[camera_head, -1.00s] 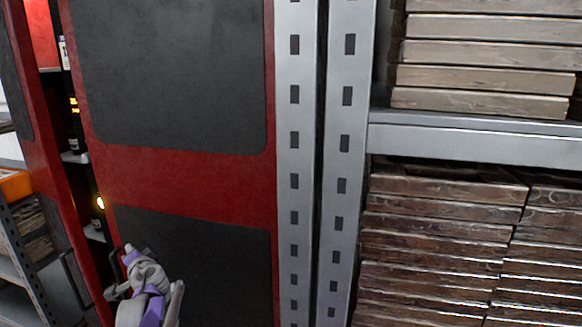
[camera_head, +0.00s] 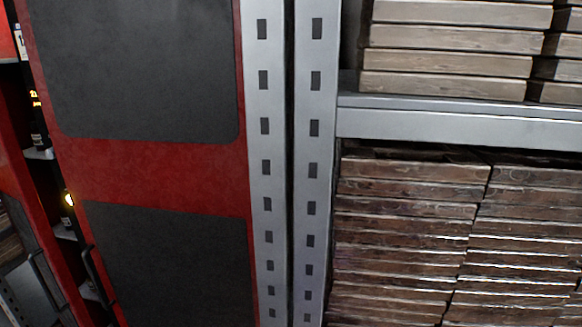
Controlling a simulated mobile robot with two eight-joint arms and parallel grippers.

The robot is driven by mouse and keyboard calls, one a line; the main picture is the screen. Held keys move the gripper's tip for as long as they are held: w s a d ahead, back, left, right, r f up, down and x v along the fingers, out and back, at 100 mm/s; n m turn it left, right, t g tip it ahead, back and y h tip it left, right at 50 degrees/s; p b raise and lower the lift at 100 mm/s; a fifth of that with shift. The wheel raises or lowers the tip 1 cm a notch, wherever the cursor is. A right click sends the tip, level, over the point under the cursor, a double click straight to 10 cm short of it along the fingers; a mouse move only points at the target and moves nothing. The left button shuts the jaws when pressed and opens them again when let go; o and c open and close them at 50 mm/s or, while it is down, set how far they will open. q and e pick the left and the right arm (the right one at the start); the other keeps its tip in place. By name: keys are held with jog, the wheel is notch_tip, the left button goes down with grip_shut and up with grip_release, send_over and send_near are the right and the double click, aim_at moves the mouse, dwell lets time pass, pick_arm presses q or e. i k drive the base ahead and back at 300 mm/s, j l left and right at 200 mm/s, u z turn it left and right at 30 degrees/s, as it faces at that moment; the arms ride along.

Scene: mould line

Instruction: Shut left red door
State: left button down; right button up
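A large red door with dark grey panels (camera_head: 160,175) fills the left half of the head view. Its dark handle (camera_head: 92,268) is at its lower left edge. Further left is the red edge of a second door (camera_head: 38,215), with its own dark handle (camera_head: 45,278) low down. Most of the second door is cut off by the frame edge. Neither of my grippers is in view.
A perforated grey metal upright (camera_head: 266,145) stands right beside the large door, with a second upright (camera_head: 314,145) next to it. To the right, a grey rack shelf (camera_head: 450,123) has stacks of brownish slabs (camera_head: 410,200) above and below it.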

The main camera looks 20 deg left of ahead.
aim_at(19, 198)
jog(key=k, duration=0.45)
jog(key=u, duration=0.4)
jog(key=k+u, duration=0.15)
jog(key=u, duration=0.25)
jog(key=j+u, duration=0.1)
jog(key=u, duration=0.25)
jog(key=l+u, duration=0.15)
jog(key=u, duration=0.25)
jog(key=l+u, duration=0.15)
jog(key=u, duration=0.25)
jog(key=l+u, duration=0.1)
jog(key=u, duration=0.3)
jog(key=i+l, duration=0.3)
jog(key=l, duration=0.25)
